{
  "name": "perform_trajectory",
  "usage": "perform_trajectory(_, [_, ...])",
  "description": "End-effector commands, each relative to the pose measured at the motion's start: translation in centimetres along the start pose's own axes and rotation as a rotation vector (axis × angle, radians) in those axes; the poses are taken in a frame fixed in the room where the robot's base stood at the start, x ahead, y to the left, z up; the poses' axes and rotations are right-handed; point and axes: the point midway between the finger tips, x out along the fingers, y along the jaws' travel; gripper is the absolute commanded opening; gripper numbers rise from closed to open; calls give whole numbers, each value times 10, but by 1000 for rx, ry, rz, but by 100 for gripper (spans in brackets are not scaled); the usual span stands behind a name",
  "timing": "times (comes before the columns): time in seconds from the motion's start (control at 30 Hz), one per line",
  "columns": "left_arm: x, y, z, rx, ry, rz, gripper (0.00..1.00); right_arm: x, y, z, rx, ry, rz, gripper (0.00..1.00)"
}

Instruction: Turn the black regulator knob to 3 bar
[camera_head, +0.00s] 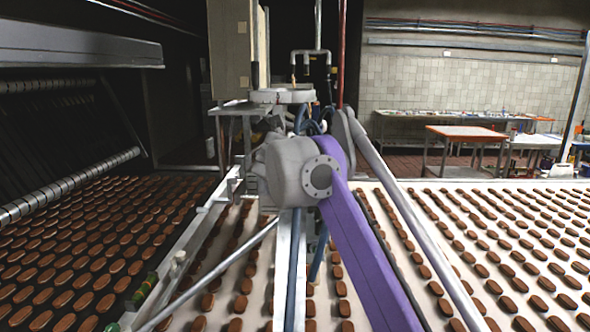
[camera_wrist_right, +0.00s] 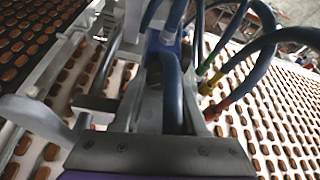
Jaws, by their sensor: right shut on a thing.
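The wrist of my right arm hides my right gripper's fingertips in the head view. In the right wrist view my right gripper (camera_wrist_right: 164,62) reaches forward into the machine parts, its grey fingers either side of a thick dark blue hose (camera_wrist_right: 172,88). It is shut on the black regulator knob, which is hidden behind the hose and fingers. I cannot read the gauge or the pressure. My left gripper is in neither view.
Several blue hoses with yellow, green and red fittings (camera_wrist_right: 216,80) hang close on the right of the gripper. A belt of brown biscuits (camera_head: 480,240) runs below. A metal frame rail (camera_head: 190,250) stands left.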

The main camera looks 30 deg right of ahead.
Motion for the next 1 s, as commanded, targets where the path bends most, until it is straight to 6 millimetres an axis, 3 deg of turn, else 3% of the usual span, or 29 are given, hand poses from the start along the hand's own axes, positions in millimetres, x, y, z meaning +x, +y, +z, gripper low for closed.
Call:
perform_trajectory(0.37, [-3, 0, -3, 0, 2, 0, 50, 0, -1, 1, 55, 0, 21, 0])
perform_trajectory(1.0, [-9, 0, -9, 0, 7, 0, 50, 0, -4, -1, 457, 0, 187, 0])
